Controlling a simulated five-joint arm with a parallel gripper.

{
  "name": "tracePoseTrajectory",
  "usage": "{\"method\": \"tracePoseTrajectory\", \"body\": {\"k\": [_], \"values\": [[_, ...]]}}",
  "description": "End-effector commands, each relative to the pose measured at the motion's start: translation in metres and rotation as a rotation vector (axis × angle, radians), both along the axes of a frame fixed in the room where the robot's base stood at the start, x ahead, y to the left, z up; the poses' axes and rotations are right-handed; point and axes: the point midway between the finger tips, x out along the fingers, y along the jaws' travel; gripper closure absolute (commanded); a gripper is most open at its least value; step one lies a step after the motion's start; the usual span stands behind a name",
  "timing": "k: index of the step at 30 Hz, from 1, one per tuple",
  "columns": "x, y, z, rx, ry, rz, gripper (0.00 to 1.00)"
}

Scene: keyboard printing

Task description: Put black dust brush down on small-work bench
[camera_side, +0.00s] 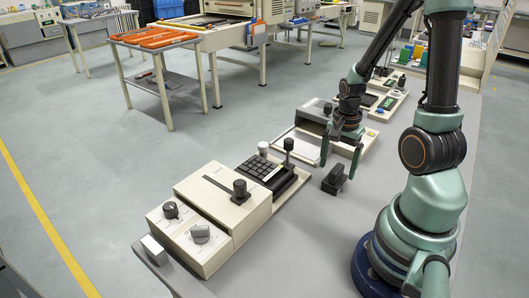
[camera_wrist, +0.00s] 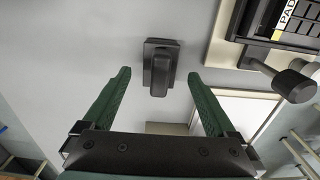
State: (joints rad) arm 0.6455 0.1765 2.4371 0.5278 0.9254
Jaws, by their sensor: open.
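The black dust brush (camera_side: 335,180) sits on the grey small-work bench (camera_side: 300,225), just in front of my gripper in the side view. In the wrist view the brush (camera_wrist: 160,72) shows a flat dark base and a raised rounded handle. My gripper (camera_side: 339,168) is open and low over the bench. In the wrist view its green fingers (camera_wrist: 160,76) stand on either side of the line to the brush, with visible gaps between them and the handle. Nothing is held between the fingers.
A keypad unit (camera_side: 262,168) with a black-knobbed lever (camera_side: 288,147) stands left of the brush. Beige control boxes (camera_side: 220,197) with knobs fill the bench's near left. A printer-like box (camera_side: 314,112) and a pale tray (camera_side: 300,146) lie behind. Bare bench lies in front of the brush.

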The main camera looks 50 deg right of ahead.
Motion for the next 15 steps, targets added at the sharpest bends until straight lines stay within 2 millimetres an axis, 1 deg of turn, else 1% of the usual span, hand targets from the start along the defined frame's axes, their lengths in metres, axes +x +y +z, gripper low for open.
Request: {"method": "tracePoseTrajectory", "body": {"k": [1, 3, 9, 15], "values": [[0.001, -0.001, 0.009, -0.004, -0.005, 0.000, 0.08], [0.001, -0.001, 0.020, -0.004, -0.006, 0.000, 0.08], [0.001, -0.001, 0.049, -0.004, -0.005, 0.000, 0.08], [0.001, 0.000, 0.069, -0.002, -0.003, 0.000, 0.08]]}}
